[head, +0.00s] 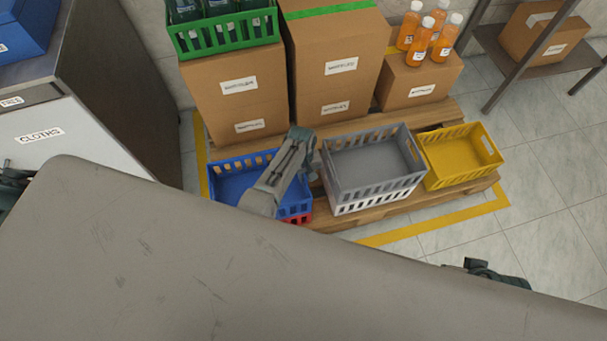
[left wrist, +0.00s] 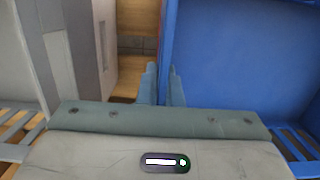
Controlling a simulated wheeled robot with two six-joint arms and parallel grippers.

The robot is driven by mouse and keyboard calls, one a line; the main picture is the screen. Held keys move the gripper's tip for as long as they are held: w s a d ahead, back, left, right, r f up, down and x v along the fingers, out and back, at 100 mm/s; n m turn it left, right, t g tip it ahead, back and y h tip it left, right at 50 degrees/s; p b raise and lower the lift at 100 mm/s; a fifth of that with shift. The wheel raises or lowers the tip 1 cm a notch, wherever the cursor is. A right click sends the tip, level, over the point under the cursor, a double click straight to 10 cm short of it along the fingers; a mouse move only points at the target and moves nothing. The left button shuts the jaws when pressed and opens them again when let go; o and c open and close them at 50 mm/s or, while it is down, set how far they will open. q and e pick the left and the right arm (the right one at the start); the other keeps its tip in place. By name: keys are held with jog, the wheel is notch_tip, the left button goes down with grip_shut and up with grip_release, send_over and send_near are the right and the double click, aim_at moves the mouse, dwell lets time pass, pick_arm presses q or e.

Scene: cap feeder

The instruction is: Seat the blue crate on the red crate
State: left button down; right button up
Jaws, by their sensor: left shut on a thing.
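The blue crate (head: 230,184) is at the front left of the pallet, over the red crate (head: 299,219). Only a small strip of the red crate shows, under the blue crate's front right corner; the rest is hidden. I cannot tell whether the two are fully nested. My left gripper (head: 311,160) is at the blue crate's right side, its arm crossing over the crate. In the left wrist view its fingers (left wrist: 161,84) are shut on the blue crate's wall (left wrist: 230,65). A dark part at the lower right (head: 490,273) may be my right gripper; its jaws are unclear.
A grey crate (head: 372,170) on a white crate (head: 378,200) stands close to the right of my left gripper. A yellow crate (head: 458,157) is farther right. Cardboard boxes (head: 236,97) stand behind, one bearing a green crate (head: 226,36). Orange bottles (head: 420,36) stand back right.

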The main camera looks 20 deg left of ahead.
pick_arm(q)
jog(key=shift+f, duration=0.25)
dwell(0.4)
jog(key=c, duration=1.5)
grip_release()
jog(key=shift+f, duration=0.1)
